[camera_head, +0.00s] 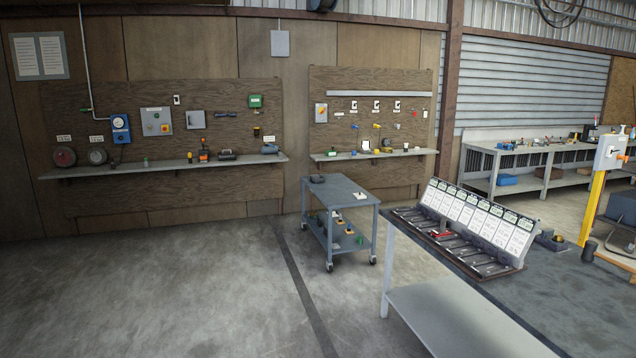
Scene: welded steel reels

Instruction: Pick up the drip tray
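I cannot make out a drip tray for certain in the head view. A small dark item (317,179) lies at the back left of the wheeled cart's top, too small to identify. A small white item (360,196) lies near the cart top's right side. Neither of my grippers is in view.
The grey wheeled cart (338,190) stands mid-floor with small items on its lower shelf. A bench (440,310) at right holds a rack of white cards (480,215). Wall shelves (165,168) and a far bench (545,150) hold small items. The left floor is clear.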

